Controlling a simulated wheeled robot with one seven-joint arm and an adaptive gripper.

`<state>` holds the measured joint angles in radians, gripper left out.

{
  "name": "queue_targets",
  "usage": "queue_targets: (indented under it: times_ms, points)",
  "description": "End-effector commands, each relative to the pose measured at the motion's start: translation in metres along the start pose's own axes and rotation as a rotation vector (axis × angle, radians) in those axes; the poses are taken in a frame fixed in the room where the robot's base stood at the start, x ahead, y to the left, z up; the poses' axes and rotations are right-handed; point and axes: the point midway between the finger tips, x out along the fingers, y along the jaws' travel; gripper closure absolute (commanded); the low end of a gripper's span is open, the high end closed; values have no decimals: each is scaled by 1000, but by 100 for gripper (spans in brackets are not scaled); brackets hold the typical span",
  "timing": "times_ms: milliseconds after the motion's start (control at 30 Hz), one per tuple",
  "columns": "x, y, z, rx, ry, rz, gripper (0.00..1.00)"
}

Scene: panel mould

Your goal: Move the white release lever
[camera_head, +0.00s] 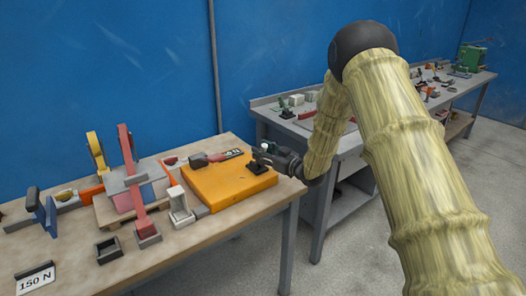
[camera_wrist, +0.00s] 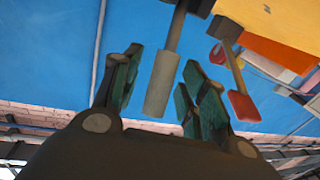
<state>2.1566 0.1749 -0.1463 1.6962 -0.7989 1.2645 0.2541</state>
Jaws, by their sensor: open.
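The white release lever (camera_wrist: 163,80) shows in the wrist view as a pale grey-white grip on a dark rod. It lies between the two teal-padded fingers of my gripper (camera_wrist: 160,92), with visible gaps on both sides. My gripper is open and seems to hold nothing. In the head view my gripper (camera_head: 266,155) is at the right part of the orange panel (camera_head: 222,192), just over a small black mount (camera_head: 257,169). The lever is mostly hidden by my gripper there.
A red-handled lever (camera_wrist: 240,104) is beside my gripper in the wrist view. A red clamp (camera_head: 130,180), a white block (camera_head: 179,205) and a "150 N" card (camera_head: 35,279) are on the wooden bench (camera_head: 190,247). A grey bench (camera_head: 350,145) stands behind my arm.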

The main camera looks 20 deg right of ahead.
Motion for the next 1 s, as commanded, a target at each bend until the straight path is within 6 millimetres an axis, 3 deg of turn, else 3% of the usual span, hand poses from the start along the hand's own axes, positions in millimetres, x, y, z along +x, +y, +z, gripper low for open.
queue_targets:
  times_ms: [233,500,767,1000]
  points:
    - [1,0,0,0,0,0,57]
    - [0,0,0,0,0,0,100]
    - [2,-1,-1,1,-6,-2,100]
    - [16,-8,-7,10,-64,-20,100]
